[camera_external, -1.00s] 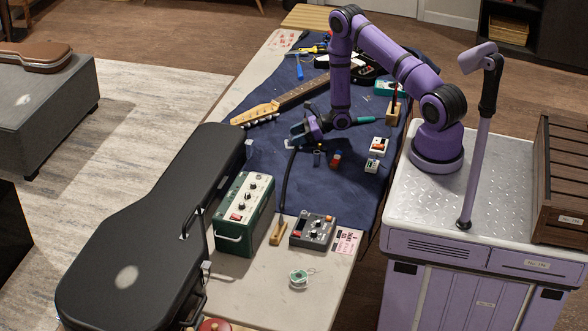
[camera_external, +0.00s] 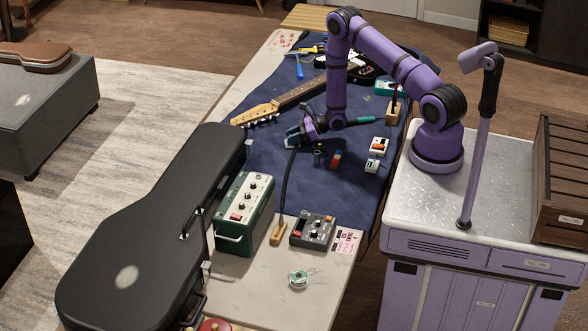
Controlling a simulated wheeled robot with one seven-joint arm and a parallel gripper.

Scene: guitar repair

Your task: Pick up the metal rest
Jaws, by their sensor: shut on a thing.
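A dark, curved cord-like piece runs from just below my gripper to a wooden block (camera_external: 277,233) at the front. I cannot tell whether it touches my gripper.
The guitar neck (camera_external: 298,94) lies behind my gripper. Small pedals (camera_external: 379,147) are to the right. A green amplifier (camera_external: 244,213), a grey pedal (camera_external: 312,231) and a black guitar case (camera_external: 150,235) are in front. The blue mat (camera_external: 345,200) has bare room at the front right.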

